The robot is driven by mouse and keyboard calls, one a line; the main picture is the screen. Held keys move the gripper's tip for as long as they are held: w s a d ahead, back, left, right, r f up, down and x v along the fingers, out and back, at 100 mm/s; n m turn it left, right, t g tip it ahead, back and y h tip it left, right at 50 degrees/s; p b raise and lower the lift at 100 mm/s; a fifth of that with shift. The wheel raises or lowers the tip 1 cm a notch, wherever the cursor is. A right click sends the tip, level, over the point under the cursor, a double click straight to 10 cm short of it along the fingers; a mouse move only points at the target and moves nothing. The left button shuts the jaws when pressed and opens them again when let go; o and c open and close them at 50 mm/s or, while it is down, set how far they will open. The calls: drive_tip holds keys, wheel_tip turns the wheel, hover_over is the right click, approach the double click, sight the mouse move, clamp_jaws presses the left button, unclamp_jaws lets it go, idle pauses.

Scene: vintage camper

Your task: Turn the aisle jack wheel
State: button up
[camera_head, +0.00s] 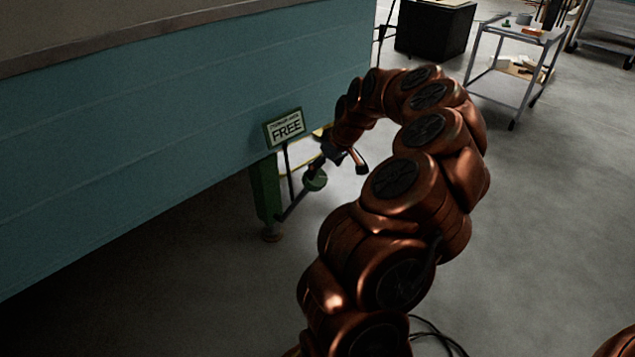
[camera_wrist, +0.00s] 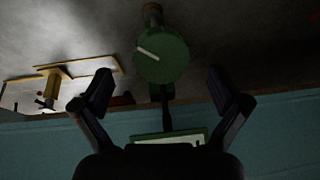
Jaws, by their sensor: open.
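The jack wheel (camera_head: 315,181) is a small green disc beside a green jack leg (camera_head: 265,190) under the teal camper side. In the wrist view the wheel (camera_wrist: 162,59) is a round green face with a pale bar mark. My gripper (camera_head: 345,158) is open just above and right of the wheel in the head view. In the wrist view my open fingers (camera_wrist: 159,76) stand either side of the wheel's line, with nothing between their tips. I cannot tell the exact gap to the wheel. A sign reading FREE (camera_head: 286,129) stands on a thin post by the jack.
The teal camper wall (camera_head: 150,130) runs close along the left. A grey cart (camera_head: 515,55) and a black box (camera_head: 435,28) stand at the back right. A yellow-edged pale item lies behind the jack. The grey floor (camera_head: 560,200) on the right is mostly clear.

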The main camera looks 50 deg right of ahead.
sight(318, 177)
drive_tip(key=b+x, duration=0.1)
drive_tip(key=x, duration=0.5)
drive_tip(key=shift+b, duration=0.3)
drive_tip(key=shift+a, duration=0.1)
drive_tip(key=c, duration=1.2)
drive_tip(key=shift+o, duration=0.2)
drive_tip(key=shift+r, duration=0.1)
drive_tip(key=shift+p, duration=0.3)
